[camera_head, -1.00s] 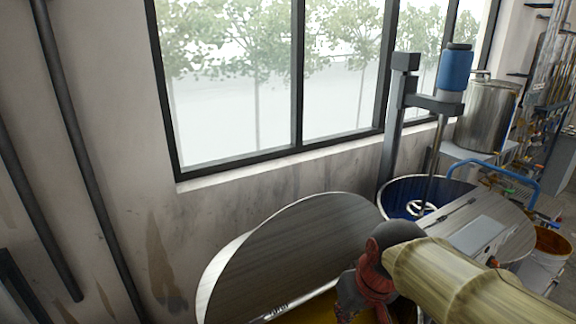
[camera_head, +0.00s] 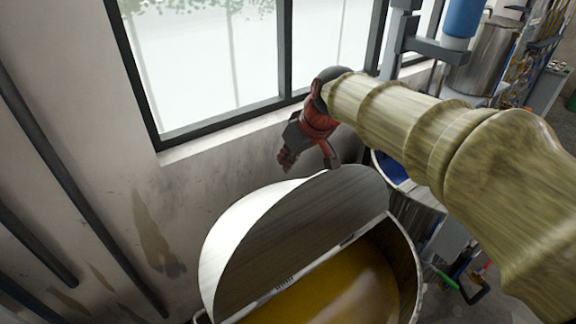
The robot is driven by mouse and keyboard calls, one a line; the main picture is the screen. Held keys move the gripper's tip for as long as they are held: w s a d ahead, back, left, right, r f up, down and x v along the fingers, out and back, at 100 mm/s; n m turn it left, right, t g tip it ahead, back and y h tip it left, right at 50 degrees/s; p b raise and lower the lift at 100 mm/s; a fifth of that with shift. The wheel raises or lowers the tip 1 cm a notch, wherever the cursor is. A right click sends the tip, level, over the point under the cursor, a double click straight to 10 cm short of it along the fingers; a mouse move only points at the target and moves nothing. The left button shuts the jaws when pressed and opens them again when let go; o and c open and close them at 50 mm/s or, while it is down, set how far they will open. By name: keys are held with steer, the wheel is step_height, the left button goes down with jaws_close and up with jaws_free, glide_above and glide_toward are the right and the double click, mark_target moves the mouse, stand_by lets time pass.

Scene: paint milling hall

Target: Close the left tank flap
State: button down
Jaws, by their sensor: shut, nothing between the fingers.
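The left tank (camera_head: 416,268) is a round metal vat with yellow-brown liquid inside. Its flap (camera_head: 300,220) is a half-round metal lid, hinged across the middle of the tank and standing open, tilted up with its rounded edge toward the wall. My gripper (camera_head: 309,160) is red and dark, just behind and above the top edge of the flap, on the wall side. It is shut with nothing in it. Whether it touches the flap I cannot tell.
A window (camera_head: 210,70) with a sill and a stained wall (camera_head: 240,180) stand close behind the tank. A second tank with blue contents (camera_head: 388,172) is to the right, partly hidden by my arm. A mixer column with a blue motor (camera_head: 465,17) rises behind it. Dark pipes (camera_head: 62,190) run down the left wall.

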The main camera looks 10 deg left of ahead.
steer(key=p+x, duration=0.2)
steer(key=x, duration=0.7)
steer(key=s+d, duration=0.2)
steer(key=shift+s+d+r, duration=0.3)
steer(key=shift+d, duration=0.1)
steer(key=shift+s, duration=0.1)
steer(key=shift+d+f, duration=0.1)
